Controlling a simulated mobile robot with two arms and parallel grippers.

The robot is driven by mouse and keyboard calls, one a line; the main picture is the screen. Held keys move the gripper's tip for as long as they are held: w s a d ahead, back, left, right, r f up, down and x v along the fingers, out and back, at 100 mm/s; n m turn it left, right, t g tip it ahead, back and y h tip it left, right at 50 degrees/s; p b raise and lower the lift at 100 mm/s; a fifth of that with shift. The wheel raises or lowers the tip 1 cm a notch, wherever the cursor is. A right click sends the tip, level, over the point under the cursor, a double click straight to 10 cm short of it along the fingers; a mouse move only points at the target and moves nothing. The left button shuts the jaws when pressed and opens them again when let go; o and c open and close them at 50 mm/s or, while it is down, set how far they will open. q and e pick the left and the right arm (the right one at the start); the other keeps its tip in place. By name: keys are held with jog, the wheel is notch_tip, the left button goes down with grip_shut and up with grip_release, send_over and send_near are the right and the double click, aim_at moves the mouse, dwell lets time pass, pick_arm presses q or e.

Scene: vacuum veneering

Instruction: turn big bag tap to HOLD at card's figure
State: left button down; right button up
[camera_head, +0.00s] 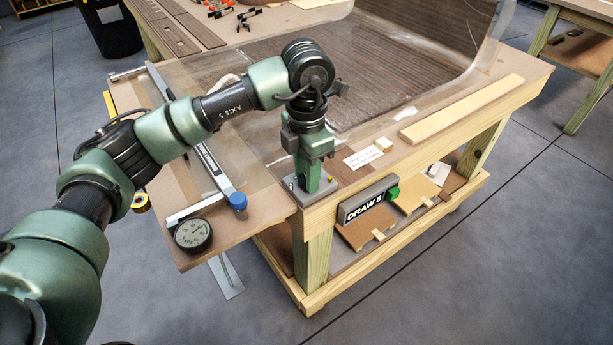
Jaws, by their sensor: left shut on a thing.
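My left gripper (308,180) points straight down at the front corner of the bench, over a small grey base plate (296,190). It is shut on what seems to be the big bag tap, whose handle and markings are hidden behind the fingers. A white card (362,157) with print too small to read lies right of it. The big clear bag (398,113) holds a curved dark veneer panel behind. A round dial gauge (192,235) lies at the left front; its reading is not legible. My right gripper is not in view.
A "DRAW 0" sign (365,200) with a green button is on the bench's front edge. A clamping bar (205,160) with a blue knob (238,201) lies left of my gripper. A pale wood strip (462,108) lies right. Boards rest on the lower shelf.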

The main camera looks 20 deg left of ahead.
pick_arm(q)
jog(key=shift+w+r+n+b, duration=0.15)
jog(key=shift+n+b, duration=0.2)
jog(key=shift+n, duration=0.75)
jog(key=c, duration=1)
grip_release()
notch_tip(320, 180, up, 8)
jog(key=shift+f+b, duration=0.15)
jog(key=shift+b, duration=0.35)
